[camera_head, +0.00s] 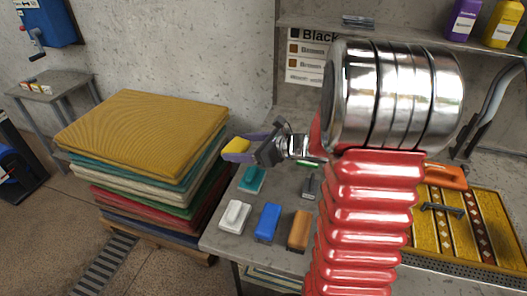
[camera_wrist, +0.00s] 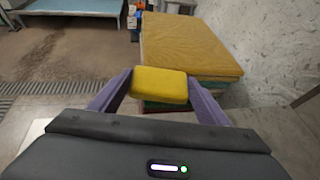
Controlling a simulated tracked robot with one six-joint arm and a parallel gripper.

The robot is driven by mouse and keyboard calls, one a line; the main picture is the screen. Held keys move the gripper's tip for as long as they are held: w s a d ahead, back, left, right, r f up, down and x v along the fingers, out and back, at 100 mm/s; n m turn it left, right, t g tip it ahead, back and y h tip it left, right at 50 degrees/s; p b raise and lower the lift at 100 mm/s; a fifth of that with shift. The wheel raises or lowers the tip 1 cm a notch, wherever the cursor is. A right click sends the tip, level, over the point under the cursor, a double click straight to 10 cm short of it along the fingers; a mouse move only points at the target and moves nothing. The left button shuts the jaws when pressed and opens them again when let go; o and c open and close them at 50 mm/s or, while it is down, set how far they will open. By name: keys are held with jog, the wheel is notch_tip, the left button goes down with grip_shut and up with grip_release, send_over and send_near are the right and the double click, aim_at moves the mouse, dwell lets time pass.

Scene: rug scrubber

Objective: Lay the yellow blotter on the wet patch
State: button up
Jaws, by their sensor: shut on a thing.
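The yellow blotter (camera_head: 236,146) is a small rounded block held between the purple fingers of my gripper (camera_head: 246,147). In the wrist view the yellow blotter (camera_wrist: 160,84) sits between the two fingertips of my gripper (camera_wrist: 160,86), which touch its left and right ends. In the head view it is in the air near the stack of folded rugs and the left edge of the table. I cannot make out a wet patch for certain. A patterned yellow rug (camera_head: 458,225) lies on the table at the right, partly hidden by my red arm.
A stack of rugs (camera_head: 150,130) stands left of the table (camera_head: 225,238). On the table are teal (camera_head: 252,180), white (camera_head: 235,214), blue (camera_head: 268,222) and orange (camera_head: 299,230) blocks. A dark-handled tool (camera_head: 441,209) lies on the patterned rug. Bottles (camera_head: 463,20) stand on the shelf.

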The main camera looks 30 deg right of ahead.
jog(key=w+a+f+m+t+h, duration=0.1)
jog(key=a+f+m+h, duration=0.1)
jog(key=a, duration=1.1)
jog(key=shift+w+f+m+h, duration=0.2)
jog(key=shift+f+m+h, duration=0.25)
jog(key=shift+f, duration=0.2)
